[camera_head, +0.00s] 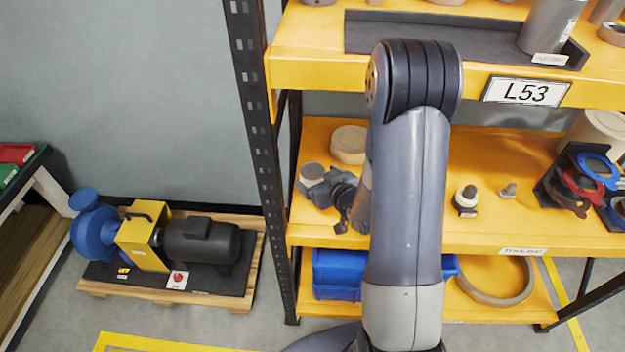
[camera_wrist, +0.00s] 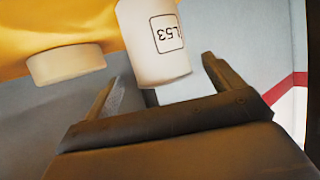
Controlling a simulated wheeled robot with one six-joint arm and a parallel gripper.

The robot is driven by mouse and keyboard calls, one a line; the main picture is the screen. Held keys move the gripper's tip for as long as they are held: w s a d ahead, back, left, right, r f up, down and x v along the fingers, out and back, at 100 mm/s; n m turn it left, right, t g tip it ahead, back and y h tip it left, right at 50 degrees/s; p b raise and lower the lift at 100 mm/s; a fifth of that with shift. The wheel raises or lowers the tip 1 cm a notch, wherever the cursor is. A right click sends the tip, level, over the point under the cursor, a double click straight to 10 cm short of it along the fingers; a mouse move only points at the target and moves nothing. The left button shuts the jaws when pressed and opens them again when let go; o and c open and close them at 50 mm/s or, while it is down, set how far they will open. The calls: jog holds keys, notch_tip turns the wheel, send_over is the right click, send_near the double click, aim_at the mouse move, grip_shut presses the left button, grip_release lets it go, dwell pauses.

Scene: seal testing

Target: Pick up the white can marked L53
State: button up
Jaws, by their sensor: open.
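The white can (camera_wrist: 150,45) carries a framed L53 label and appears upside down in the wrist view. In the head view its pale round top (camera_head: 312,171) shows at the left end of the middle yellow shelf, partly hidden by my gripper. My gripper (camera_wrist: 160,68) is open, with one finger on each side of the can's near end in the picture. In the head view my gripper (camera_head: 328,190) is dark and partly covered by my own arm.
A cream disc (camera_head: 349,145) stands close behind the can, also seen in the wrist view (camera_wrist: 66,64). A black-and-white knob (camera_head: 466,200) and coloured rings (camera_head: 584,182) are farther right. The upper shelf (camera_head: 310,45) bears an L53 sign (camera_head: 526,92). A dark post (camera_head: 258,120) stands left.

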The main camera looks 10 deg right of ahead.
aim_at(312, 174)
jog(key=shift+x, duration=1.75)
jog(key=shift+a+r, duration=0.1)
jog(key=shift+a, duration=0.05)
jog(key=shift+c, duration=0.5)
jog(key=c, duration=1)
jog(key=shift+c, duration=0.9)
jog(key=shift+r, duration=0.15)
